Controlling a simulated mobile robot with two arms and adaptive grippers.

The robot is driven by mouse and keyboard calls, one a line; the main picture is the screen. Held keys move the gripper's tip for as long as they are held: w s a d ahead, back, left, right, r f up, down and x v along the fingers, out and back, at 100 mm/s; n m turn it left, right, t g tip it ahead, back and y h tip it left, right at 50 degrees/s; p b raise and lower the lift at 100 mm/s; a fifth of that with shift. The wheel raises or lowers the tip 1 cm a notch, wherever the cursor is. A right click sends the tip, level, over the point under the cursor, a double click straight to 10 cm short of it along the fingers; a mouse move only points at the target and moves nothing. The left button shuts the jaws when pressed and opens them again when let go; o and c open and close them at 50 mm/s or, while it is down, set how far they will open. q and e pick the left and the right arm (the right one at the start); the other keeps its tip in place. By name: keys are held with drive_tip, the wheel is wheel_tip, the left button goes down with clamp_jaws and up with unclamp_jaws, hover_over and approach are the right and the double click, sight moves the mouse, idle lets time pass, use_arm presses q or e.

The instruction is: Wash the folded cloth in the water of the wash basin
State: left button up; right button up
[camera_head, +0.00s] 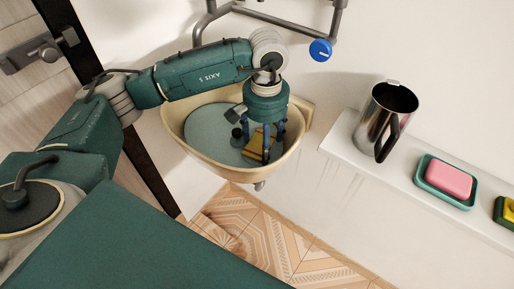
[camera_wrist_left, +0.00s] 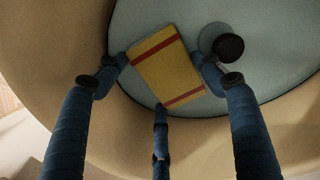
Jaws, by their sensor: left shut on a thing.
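The folded cloth (camera_wrist_left: 166,68) is yellow with red stripes. It also shows partly in the head view (camera_head: 257,140), behind my fingers. My left gripper (camera_head: 262,145) reaches down into the cream wash basin (camera_head: 183,140). In the left wrist view its blue fingers (camera_wrist_left: 162,85) are around the cloth, and it is shut on it. The pale blue water (camera_head: 205,128) fills the basin's bowl. The cloth is at or just over the water; I cannot tell how deep. My right gripper is not in view.
A dark round plug or knob (camera_wrist_left: 228,47) is beside the cloth in the basin. A white shelf (camera_head: 345,145) at right holds a metal jug (camera_head: 378,118), a pink soap (camera_head: 449,180) in a teal dish (camera_head: 432,186) and a yellow item (camera_head: 510,211). Pipes with a blue knob (camera_head: 320,49) hang above.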

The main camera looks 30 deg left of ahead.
sight(256, 154)
use_arm(q)
drive_tip(key=shift+w+d, duration=0.1)
drive_tip(key=shift+w, duration=0.35)
drive_tip(key=shift+w+r, duration=0.15)
drive_tip(key=shift+r, duration=0.05)
drive_tip(key=shift+s+a+b, duration=0.15)
drive_tip(key=shift+s+b, duration=0.05)
drive_tip(key=shift+s, duration=0.75)
drive_tip(key=shift+s+a+b, duration=0.15)
drive_tip(key=shift+s, duration=0.8)
drive_tip(key=shift+s+f, duration=0.25)
drive_tip(key=shift+s, duration=0.2)
drive_tip(key=shift+w+b, duration=0.3)
drive_tip(key=shift+w, duration=0.05)
drive_tip(key=shift+w+b, duration=0.4)
drive_tip(key=shift+w, duration=0.5)
drive_tip(key=shift+w+b, duration=0.35)
drive_tip(key=shift+w, duration=0.75)
